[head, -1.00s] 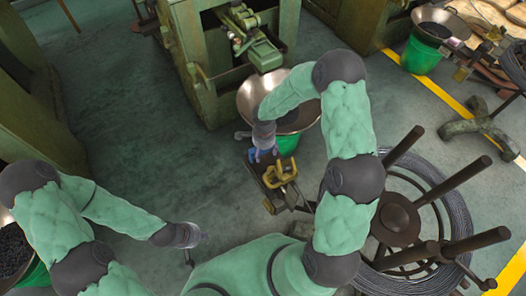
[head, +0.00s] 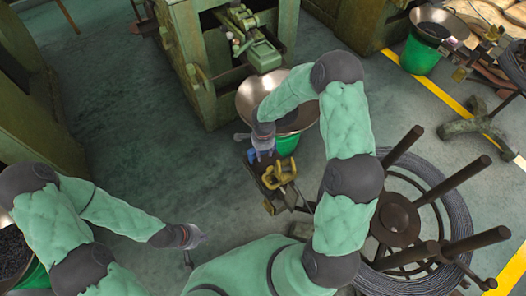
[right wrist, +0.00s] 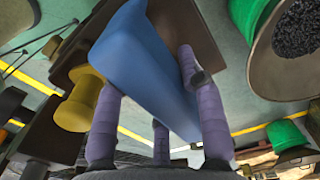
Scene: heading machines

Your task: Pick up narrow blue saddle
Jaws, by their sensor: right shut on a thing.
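The blue saddle (right wrist: 140,62) is a smooth, wedge-shaped blue block filling the middle of the right wrist view. My right gripper (right wrist: 155,85) is shut on it, with purple-grey fingers on both sides and one below. In the head view my right gripper (head: 263,148) is above a small cart-like base with yellow parts, and the saddle is mostly hidden by the fingers. I cannot tell whether the saddle still touches the base. My left gripper (head: 195,237) is low at the left over the floor, too small to tell open from shut.
Yellow spool-like parts (head: 278,174) sit close beside my right gripper; one also shows in the right wrist view (right wrist: 82,102). A metal bowl (head: 247,98) over a green bucket (head: 287,145) is just behind. A wire-coil stand (head: 397,215) is at the right. Floor at left-centre is clear.

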